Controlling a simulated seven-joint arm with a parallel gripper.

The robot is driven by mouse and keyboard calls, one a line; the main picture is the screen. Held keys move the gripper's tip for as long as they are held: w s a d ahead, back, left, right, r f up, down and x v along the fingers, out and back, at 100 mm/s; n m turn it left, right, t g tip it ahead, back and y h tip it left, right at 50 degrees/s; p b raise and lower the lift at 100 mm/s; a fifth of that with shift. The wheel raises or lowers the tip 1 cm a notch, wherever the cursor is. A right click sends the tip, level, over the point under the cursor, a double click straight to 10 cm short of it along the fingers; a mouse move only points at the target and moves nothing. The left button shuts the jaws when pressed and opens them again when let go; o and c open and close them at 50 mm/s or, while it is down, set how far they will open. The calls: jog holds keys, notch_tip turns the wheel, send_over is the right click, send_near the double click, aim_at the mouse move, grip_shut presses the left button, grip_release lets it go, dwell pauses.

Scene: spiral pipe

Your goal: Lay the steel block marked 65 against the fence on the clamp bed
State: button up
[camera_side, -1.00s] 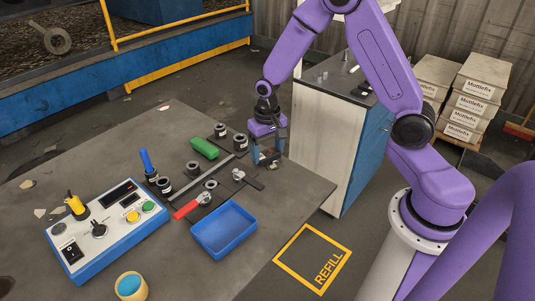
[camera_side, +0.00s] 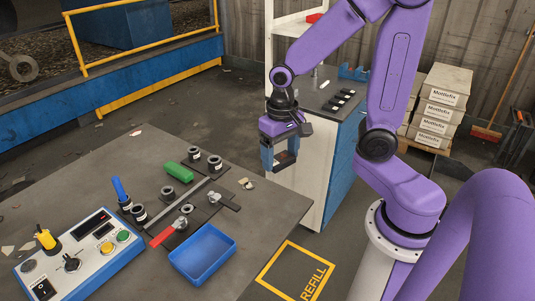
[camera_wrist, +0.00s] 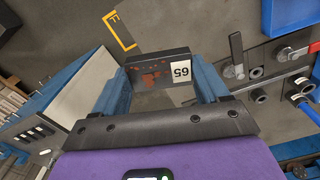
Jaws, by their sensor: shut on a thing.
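My gripper (camera_side: 284,158) is raised near the table's back right edge, with the cabinet behind it in the side view. In the wrist view its two blue fingers are shut on a dark steel block (camera_wrist: 150,70) with rusty patches. The block's white label reads 65, upside down in the picture. The fence, a long grey bar (camera_side: 190,203), lies across the dark clamp bed (camera_side: 211,212) on the table, left of and below my gripper. A red-handled clamp (camera_side: 161,237) and a second, dark clamp (camera_side: 225,201) stand on the bed.
A blue tray (camera_side: 203,254) lies in front of the bed. A green block (camera_side: 179,172) and several dark, ring-topped parts (camera_side: 215,165) stand around it. A control box (camera_side: 80,256) is at the left. The cabinet (camera_side: 300,186) stands beyond the table.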

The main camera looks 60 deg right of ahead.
jog(key=shift+s+r, duration=0.3)
jog(key=shift+s, duration=0.3)
jog(key=shift+a, duration=0.15)
jog(key=w+a+r+n, duration=0.1)
jog(key=w+a+n, duration=0.2)
jog(key=w+a, duration=0.35)
send_over(202, 197)
jog(key=s, duration=0.1)
jog(key=f, duration=0.8)
jog(key=shift+d+f, duration=0.2)
jog(key=shift+f, duration=0.1)
jog(key=shift+w+a+f, duration=0.1)
jog(key=shift+w+f, duration=0.4)
jog(key=shift+f, duration=0.1)
jog(key=shift+w+f, duration=0.1)
jog(key=shift+f, duration=1.5)
jog(key=shift+f, duration=0.1)
